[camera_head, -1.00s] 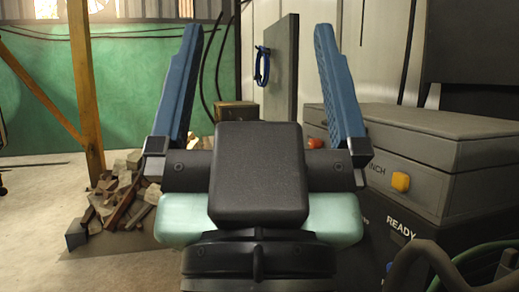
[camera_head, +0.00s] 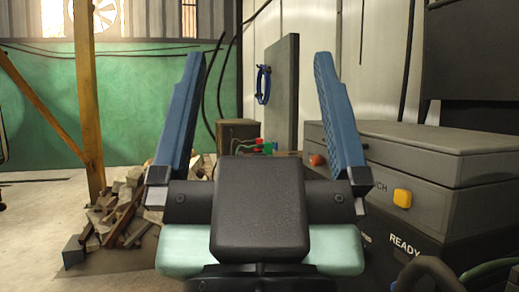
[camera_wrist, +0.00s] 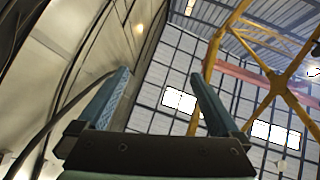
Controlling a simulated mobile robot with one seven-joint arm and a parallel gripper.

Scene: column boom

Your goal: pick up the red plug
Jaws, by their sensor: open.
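A small red thing (camera_head: 257,141), which looks like the red plug, shows far off in the head view, beside a small green thing (camera_head: 268,148). It sits low, in front of the upright grey panel, just above the dark body of my gripper, which hides what is below it. My gripper (camera_head: 258,55) is open and empty, its two blue fingers wide apart and pointing up and away. In the wrist view my open gripper (camera_wrist: 160,73) faces the roof and windows, and no plug shows there.
A grey machine case (camera_head: 440,160) with a yellow button (camera_head: 402,198) and a red knob (camera_head: 316,160) stands close on the right. A wood pile (camera_head: 118,215) and an orange post (camera_head: 88,110) stand on the left. A blue loop (camera_head: 262,85) hangs on the grey panel (camera_head: 283,85).

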